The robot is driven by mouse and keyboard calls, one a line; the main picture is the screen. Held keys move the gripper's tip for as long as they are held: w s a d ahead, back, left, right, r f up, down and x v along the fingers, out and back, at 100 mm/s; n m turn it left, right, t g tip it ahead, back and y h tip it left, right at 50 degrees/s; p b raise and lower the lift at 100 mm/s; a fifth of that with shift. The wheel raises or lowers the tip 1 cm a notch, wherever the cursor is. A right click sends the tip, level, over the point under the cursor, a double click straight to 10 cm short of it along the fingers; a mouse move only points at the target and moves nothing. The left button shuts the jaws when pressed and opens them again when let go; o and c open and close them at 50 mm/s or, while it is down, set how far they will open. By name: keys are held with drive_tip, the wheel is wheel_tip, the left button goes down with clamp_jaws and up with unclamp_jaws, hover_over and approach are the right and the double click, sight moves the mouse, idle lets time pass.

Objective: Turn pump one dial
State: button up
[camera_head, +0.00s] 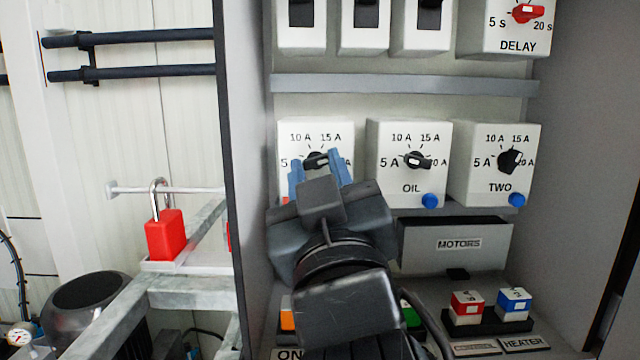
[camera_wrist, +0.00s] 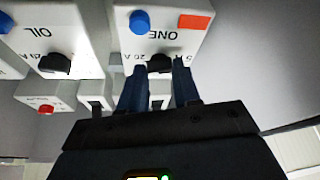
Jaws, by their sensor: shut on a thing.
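The pump one dial is a black knob (camera_head: 316,160) on the leftmost white box (camera_head: 318,130) of the middle row. The box reads "ONE" in the wrist view (camera_wrist: 165,20), where the picture is upside down. My gripper (camera_head: 318,165), with blue fingers, is at this knob and shut on it. In the wrist view the fingers (camera_wrist: 158,68) reach up to either side of the dark knob (camera_wrist: 159,62). The box's lower part is hidden behind my gripper in the head view.
The OIL box (camera_head: 410,150) and the TWO box (camera_head: 495,150), each with a black dial and blue button, stand to the right. A grey ledge (camera_head: 400,84) runs above. The cabinet's left wall (camera_head: 250,180) is close beside my gripper. A red padlock (camera_head: 165,234) hangs outside.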

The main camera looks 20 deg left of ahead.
idle(0.5)
drive_tip(key=o, duration=1.1)
drive_tip(key=shift+c, duration=0.2)
drive_tip(key=b+v, duration=0.2)
drive_tip(key=v, duration=0.5)
drive_tip(key=shift+s, duration=0.35)
drive_tip(key=shift+d+f, duration=0.1)
drive_tip(key=shift+f, duration=0.05)
